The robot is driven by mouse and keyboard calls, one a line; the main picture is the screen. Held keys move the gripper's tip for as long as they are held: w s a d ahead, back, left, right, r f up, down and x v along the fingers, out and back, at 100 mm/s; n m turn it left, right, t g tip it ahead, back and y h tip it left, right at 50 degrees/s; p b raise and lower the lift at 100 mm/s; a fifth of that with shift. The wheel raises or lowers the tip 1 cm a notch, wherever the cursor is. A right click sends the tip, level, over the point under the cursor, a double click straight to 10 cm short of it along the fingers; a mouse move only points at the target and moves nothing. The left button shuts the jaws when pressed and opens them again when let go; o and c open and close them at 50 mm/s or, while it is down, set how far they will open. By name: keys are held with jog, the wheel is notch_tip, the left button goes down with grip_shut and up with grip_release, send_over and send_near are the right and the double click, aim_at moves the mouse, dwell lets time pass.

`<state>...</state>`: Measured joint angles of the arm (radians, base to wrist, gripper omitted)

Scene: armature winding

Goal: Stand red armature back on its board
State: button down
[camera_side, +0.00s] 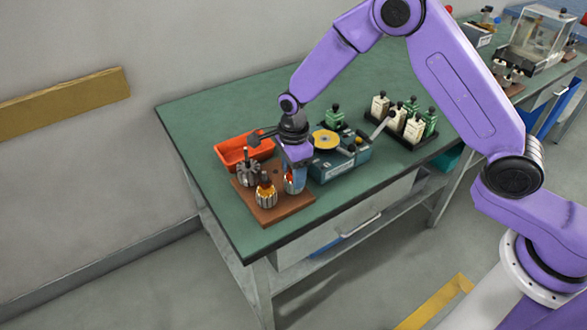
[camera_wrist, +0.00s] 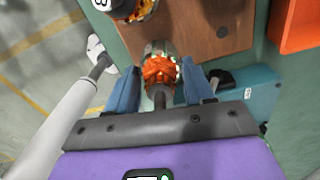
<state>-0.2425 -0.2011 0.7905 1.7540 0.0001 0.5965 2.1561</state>
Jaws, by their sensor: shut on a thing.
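The red armature (camera_side: 290,187) has red-orange windings and a metal core. My gripper (camera_wrist: 160,88) has blue fingers either side of it and is shut on it; its shaft points back towards my wrist in the wrist view. The armature's core (camera_wrist: 160,48) shows over the edge of the brown board (camera_wrist: 195,40). In the side view it is upright at the right part of the board (camera_side: 285,212); I cannot tell whether it touches the board. The fingers partly hide it there. A dark round spot (camera_wrist: 222,32) shows on the bare board.
An armature with yellow-orange windings (camera_side: 265,194) and a grey one (camera_side: 249,174) stand on the board close by. An orange-red bin (camera_side: 232,151) is behind. A blue-grey winding machine (camera_side: 338,166) stands close on the right. A black tray (camera_side: 415,143) holds several green and white items.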

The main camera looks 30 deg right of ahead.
jog(key=shift+c, duration=1.7)
grip_release()
jog(key=shift+r, duration=2.25)
jog(key=shift+r, duration=0.1)
